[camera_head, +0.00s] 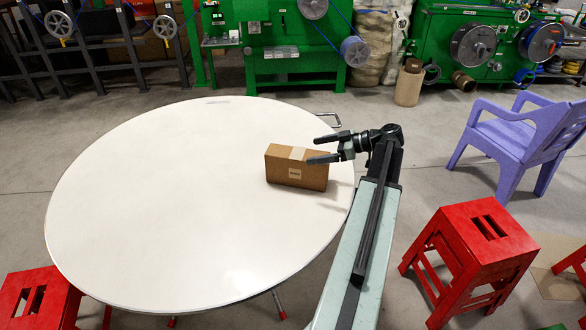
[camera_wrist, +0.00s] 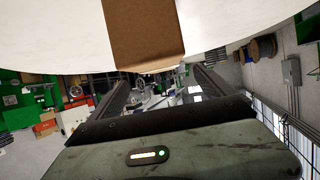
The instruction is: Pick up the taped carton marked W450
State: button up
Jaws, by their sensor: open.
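The taped carton (camera_head: 290,172) is a brown box standing on the round white table (camera_head: 180,215) near its right edge. A pale strip of tape crosses its top, and a small label on its front is too small to read. My gripper (camera_head: 314,148) is open, at the carton's right end, with its fingers pointing left. In the head view the near finger overlaps the carton's upper right corner; I cannot tell if it touches. In the wrist view the carton (camera_wrist: 145,35) shows at the top centre, beyond my two spread fingers (camera_wrist: 158,82).
A red stool (camera_head: 470,250) and a purple chair (camera_head: 520,140) stand right of the table. Another red stool (camera_head: 40,298) is at the lower left. Green machines (camera_head: 290,40) line the back. The table's left and middle are bare.

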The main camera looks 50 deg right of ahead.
aim_at(298, 153)
jog(key=b+x, duration=0.3)
jog(key=x, duration=0.4)
jog(key=shift+w+a+f, duration=0.15)
jog(key=shift+w+f, duration=0.15)
jog(key=shift+r, duration=0.1)
grip_shut()
jog(key=shift+r, duration=0.15)
